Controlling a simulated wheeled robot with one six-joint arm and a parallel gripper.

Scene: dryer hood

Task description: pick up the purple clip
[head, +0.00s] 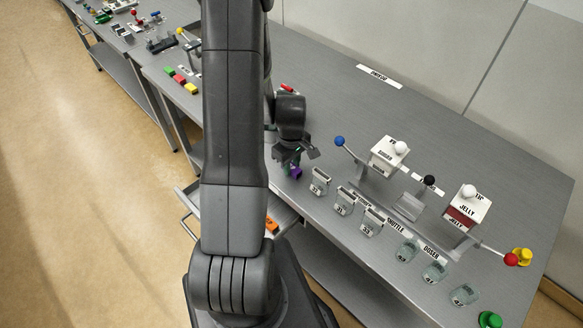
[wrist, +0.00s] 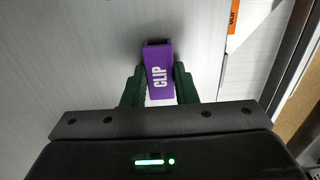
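The purple clip (wrist: 159,72) is a small block with white letters reading CLIP. In the wrist view it sits between the two dark green fingers of my gripper (wrist: 160,88), one on each side. The fingers look closed against its sides, with no clear gap. In the head view the clip (head: 296,173) shows just below my gripper (head: 291,160), near the front edge of the grey bench. Whether the clip still touches the bench is hard to tell.
The back of the bench is mostly clear.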

